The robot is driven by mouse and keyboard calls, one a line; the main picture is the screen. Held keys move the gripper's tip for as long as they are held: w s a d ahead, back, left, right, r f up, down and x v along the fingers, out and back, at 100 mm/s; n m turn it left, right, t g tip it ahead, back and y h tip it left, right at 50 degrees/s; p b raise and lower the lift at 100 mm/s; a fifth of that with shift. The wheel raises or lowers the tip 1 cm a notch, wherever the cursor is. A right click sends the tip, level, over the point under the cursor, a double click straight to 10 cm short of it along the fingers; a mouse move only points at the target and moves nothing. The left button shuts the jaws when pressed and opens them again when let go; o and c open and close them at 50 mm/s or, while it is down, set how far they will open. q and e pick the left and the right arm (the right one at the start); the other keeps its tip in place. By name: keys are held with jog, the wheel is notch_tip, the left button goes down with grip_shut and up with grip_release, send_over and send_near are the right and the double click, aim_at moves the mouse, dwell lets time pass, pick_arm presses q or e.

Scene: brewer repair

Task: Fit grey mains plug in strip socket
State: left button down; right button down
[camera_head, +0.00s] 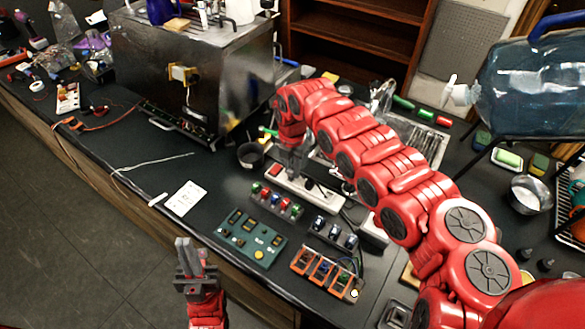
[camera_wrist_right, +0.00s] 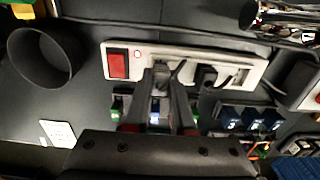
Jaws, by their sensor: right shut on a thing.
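The white power strip (camera_head: 322,198) lies on the dark bench. In the right wrist view the strip (camera_wrist_right: 200,58) has a red switch at its left end and a black plug (camera_wrist_right: 205,75) in a socket right of my gripper. My right gripper (camera_wrist_right: 162,80) is shut on the grey mains plug (camera_wrist_right: 161,66), at the strip's socket beside the switch. The fingers hide much of the plug, so I cannot tell whether it is seated. My left gripper (camera_head: 187,245) points up, empty, in front of the bench; its finger gap is unclear.
A green control board (camera_head: 250,236), a block with coloured parts (camera_head: 277,203) and an orange-framed module (camera_head: 325,270) lie in front of the strip. A dark cup (camera_head: 250,155) stands left of it. The steel brewer (camera_head: 160,70) is behind. The bench's left front is mostly clear.

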jog(key=shift+f+b, duration=0.65)
jog(key=shift+b, duration=0.35)
dwell(1.2)
jog(key=c, duration=0.7)
grip_release()
jog(key=shift+r+b, duration=0.3)
jog(key=shift+r, duration=0.2)
notch_tip(320, 180, up, 10)
jog(key=b, duration=0.3)
jog(key=shift+a+r+b, duration=0.1)
jog(key=shift+r+b, duration=0.05)
jog(key=shift+b, duration=0.15)
notch_tip(320, 180, up, 6)
jog(key=shift+r, duration=0.15)
